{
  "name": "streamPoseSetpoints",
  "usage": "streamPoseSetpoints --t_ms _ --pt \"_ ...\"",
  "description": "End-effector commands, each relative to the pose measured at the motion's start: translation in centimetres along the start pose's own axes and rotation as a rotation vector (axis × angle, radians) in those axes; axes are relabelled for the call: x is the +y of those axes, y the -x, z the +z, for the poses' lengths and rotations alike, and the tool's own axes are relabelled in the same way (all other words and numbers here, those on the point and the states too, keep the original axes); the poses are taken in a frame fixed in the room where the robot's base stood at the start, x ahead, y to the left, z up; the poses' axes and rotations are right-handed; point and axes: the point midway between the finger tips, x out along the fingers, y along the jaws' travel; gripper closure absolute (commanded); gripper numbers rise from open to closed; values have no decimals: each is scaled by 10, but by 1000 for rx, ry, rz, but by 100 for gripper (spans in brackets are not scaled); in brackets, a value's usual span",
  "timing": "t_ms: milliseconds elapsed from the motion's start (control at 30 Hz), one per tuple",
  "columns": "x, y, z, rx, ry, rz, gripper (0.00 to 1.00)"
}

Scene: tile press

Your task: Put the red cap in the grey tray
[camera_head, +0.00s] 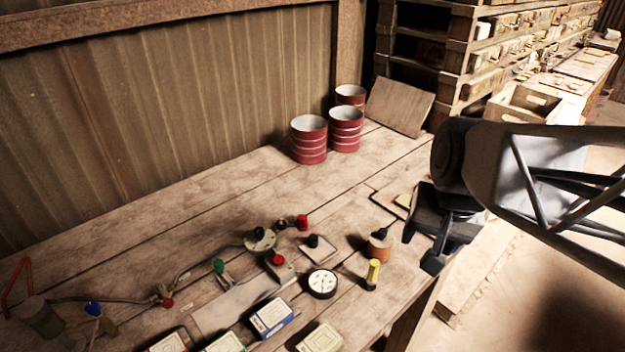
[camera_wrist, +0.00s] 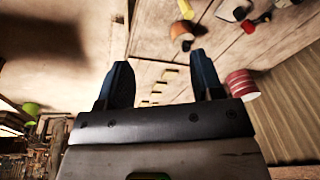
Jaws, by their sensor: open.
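Several small red parts lie on the bench in the camera_head view. A red knob-like piece (camera_head: 302,222) sits beside a round metal fitting, another red piece (camera_head: 277,259) is on a small block, and a third (camera_head: 167,303) is by a pipe fitting. I cannot tell which is the red cap. One red piece also shows in the wrist view (camera_wrist: 250,27). A flat greyish plate (camera_head: 222,310) lies at the front; I cannot tell whether it is the grey tray. My gripper (camera_head: 422,248) is open and empty near the bench's right edge, apart from these parts.
Near my gripper are an orange-brown cylinder with a black knob (camera_head: 380,247), a yellow cylinder (camera_head: 372,275) and a round gauge (camera_head: 322,283). Small boxes (camera_head: 271,317) line the front. Red cans (camera_head: 309,142) stand at the back.

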Motion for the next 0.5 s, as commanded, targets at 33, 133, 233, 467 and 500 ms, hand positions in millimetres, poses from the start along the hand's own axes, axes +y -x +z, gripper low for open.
streamPoseSetpoints --t_ms 33,133,233,467,500 --pt "-8 -6 -10 -14 -40 -11 39" --pt "-24 -14 -28 -37 -133 -34 39" --pt "-40 -25 -45 -62 -228 -54 39" --pt "-79 -54 -83 -126 -448 -88 39" --pt "-86 -60 -89 -138 -486 -92 39"
